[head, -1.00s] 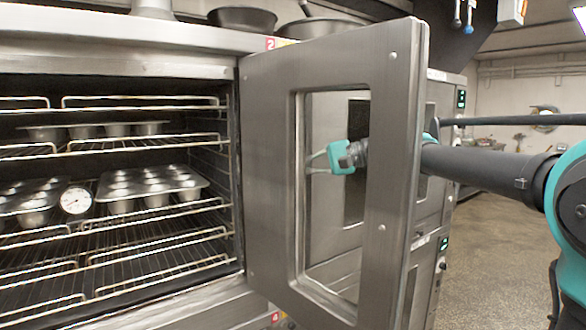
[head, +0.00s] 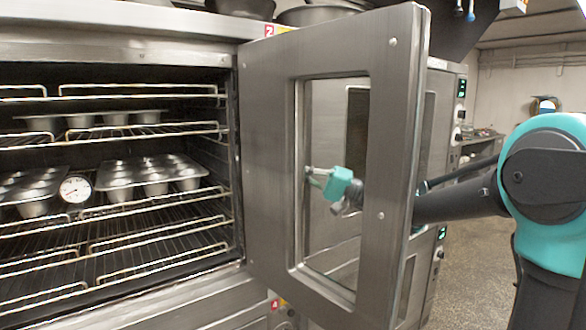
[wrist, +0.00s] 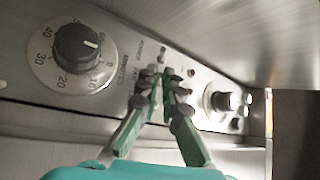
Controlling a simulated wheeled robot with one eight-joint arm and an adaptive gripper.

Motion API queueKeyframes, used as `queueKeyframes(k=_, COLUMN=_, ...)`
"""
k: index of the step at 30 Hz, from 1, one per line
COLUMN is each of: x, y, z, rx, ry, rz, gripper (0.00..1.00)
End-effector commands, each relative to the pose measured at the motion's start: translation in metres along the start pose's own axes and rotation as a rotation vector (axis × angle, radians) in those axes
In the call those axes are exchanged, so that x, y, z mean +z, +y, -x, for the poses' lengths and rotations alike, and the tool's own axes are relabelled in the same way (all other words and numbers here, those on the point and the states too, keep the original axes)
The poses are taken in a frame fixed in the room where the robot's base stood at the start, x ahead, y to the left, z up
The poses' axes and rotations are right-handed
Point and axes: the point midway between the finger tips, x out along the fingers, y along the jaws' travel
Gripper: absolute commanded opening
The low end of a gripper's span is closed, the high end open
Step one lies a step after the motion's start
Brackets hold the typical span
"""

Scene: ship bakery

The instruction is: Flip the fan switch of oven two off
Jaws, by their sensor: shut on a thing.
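My gripper (wrist: 160,88) is in front of an oven control panel (wrist: 120,45) in the wrist view. Its two green fingers come together over a small switch beside faint lettering that seems to include FAN; the fingertips hide most of it. I take this to be the fan switch. In the head view my gripper (head: 318,176) shows through the window of an open steel oven door (head: 265,150); the panel it touches is hidden there. A red label with a 2 (head: 269,31) sits above this door.
A timer knob (wrist: 76,47) lies left of my fingers and a smaller knob (wrist: 222,100) right. A metal ledge (wrist: 225,30) overhangs the panel. The open door stands between the head camera and my gripper. Muffin tins (head: 150,172) and a dial thermometer (head: 75,189) are inside the oven.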

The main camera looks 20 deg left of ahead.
Motion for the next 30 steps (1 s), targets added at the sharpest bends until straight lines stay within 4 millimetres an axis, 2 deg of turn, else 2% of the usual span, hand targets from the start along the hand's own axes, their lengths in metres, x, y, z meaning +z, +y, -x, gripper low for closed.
queueKeyframes(k=21, x=0.0, y=0.0035, z=0.0, rx=-0.049, ry=-0.001, rz=0.051, gripper=0.0)
queueKeyframes(k=22, x=0.0001, y=0.0035, z=0.0, rx=-0.049, ry=-0.001, rz=0.051, gripper=0.09)
queueKeyframes(k=23, x=0.0001, y=0.0035, z=-0.0001, rx=-0.049, ry=-0.001, rz=0.051, gripper=0.13)
queueKeyframes(k=30, x=-0.0001, y=0.0033, z=-0.0001, rx=-0.049, ry=-0.001, rz=0.051, gripper=0.15)
